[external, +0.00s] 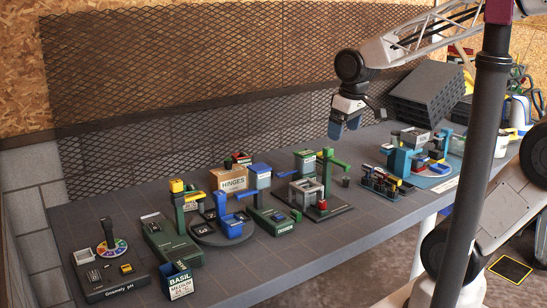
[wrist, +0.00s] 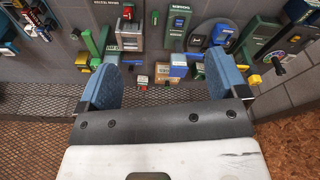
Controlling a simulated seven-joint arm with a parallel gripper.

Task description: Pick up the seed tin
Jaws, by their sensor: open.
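My gripper (external: 345,124) hangs above the back right part of the bench, far from this box and touching nothing. In the wrist view my gripper (wrist: 163,76) has its two blue fingers wide apart, with nothing held between them.
A pH station (external: 112,270) sits left of the box, and a green machine (external: 170,238) stands behind it. A HINGES carton (external: 233,183), a blue bin (external: 235,227) and a grey-framed machine (external: 305,193) crowd the middle. Dark crates (external: 425,95) are stacked at the back right.

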